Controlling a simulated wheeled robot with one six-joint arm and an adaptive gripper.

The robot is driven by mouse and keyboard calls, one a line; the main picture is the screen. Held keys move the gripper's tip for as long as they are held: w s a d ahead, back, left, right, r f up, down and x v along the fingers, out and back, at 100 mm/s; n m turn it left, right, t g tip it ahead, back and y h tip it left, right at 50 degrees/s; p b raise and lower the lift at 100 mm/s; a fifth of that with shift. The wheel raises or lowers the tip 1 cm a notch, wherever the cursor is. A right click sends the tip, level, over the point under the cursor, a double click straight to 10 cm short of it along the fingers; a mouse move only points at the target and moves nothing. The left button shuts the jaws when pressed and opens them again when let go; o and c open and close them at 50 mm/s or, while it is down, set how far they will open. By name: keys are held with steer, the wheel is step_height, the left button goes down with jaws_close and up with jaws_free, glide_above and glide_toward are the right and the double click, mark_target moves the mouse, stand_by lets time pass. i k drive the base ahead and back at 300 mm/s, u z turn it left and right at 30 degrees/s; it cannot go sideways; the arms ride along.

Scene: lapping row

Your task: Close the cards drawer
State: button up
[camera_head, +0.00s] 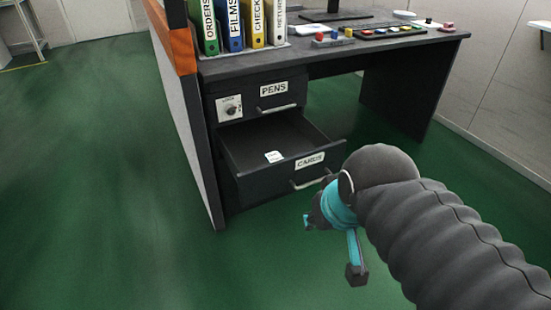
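The cards drawer (262,184) is the lower drawer of the dark desk and stands pulled out. Its front carries a "CARDS" label (310,161) and a pale bar handle (309,182). A small white card (273,157) lies inside it. My gripper (331,250) is in front of and to the right of the drawer front, with teal parts and one dark-tipped finger pointing down. My arm hides part of the gripper, so its opening does not show clearly. I cannot tell whether it touches the handle.
The pens drawer (273,90) above is shut, beside a dial lock (229,108). Binders (234,25) and a keyboard-like panel (392,32) stand on the desktop (330,50). An orange-edged side panel (176,50) bounds the desk at left. Green floor (100,200) is clear at left.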

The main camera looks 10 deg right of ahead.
mark_target(308, 154)
steer(key=k, duration=1)
steer(key=u, duration=0.85)
steer(key=i, duration=0.75)
steer(key=z, duration=0.55)
steer(key=i, duration=0.6)
steer(key=z, duration=0.45)
